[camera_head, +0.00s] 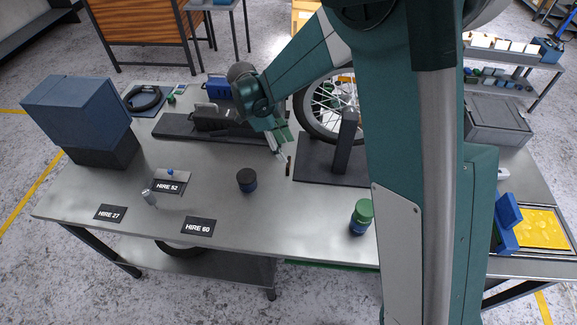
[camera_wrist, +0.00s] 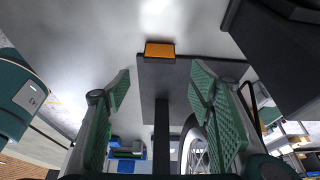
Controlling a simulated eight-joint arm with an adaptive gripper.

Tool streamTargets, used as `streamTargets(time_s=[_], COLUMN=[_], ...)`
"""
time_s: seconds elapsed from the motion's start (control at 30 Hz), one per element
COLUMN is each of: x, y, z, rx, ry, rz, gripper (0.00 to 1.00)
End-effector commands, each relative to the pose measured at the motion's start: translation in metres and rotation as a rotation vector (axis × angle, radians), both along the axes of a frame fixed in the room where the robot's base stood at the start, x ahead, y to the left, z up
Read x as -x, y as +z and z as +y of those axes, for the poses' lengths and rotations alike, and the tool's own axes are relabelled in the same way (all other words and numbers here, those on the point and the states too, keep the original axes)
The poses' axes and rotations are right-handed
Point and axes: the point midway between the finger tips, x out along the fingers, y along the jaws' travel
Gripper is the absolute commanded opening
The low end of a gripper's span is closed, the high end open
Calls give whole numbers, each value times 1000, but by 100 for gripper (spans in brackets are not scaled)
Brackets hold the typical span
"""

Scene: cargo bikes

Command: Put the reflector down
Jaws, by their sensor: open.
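The reflector is a small orange block with a dark edge (camera_wrist: 160,49). In the wrist view it lies just beyond my fingertips, roughly centred between them, by the end of a dark plate. In the head view it is a small dark and orange upright piece (camera_head: 289,164) beside my gripper, on or just over the table. I cannot tell exactly what it rests on. My gripper (camera_wrist: 160,75) is open, its green pads wide apart, with no finger touching the reflector. In the head view my gripper (camera_head: 283,152) points down, partly hidden by the wrist.
The metal table (camera_head: 215,165) carries a dark fixture plate (camera_head: 175,127), a wheel stand base (camera_head: 325,172), a dark-lidded pot (camera_head: 247,180) and a green-lidded pot (camera_head: 361,217). Cards HIRE 52 (camera_head: 167,187), HIRE 27 (camera_head: 110,213) and HIRE 60 (camera_head: 198,227) lie in front.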

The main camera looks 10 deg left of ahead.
Motion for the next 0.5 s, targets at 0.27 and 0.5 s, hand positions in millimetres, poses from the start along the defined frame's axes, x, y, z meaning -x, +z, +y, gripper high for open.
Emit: streamTargets(time_s=[0.27, 0.5], x=[0, 0], y=[-12, -11], z=[10, 10], rx=[15, 15], ry=[-37, -36], rz=[-8, -7], gripper=[54, 54])
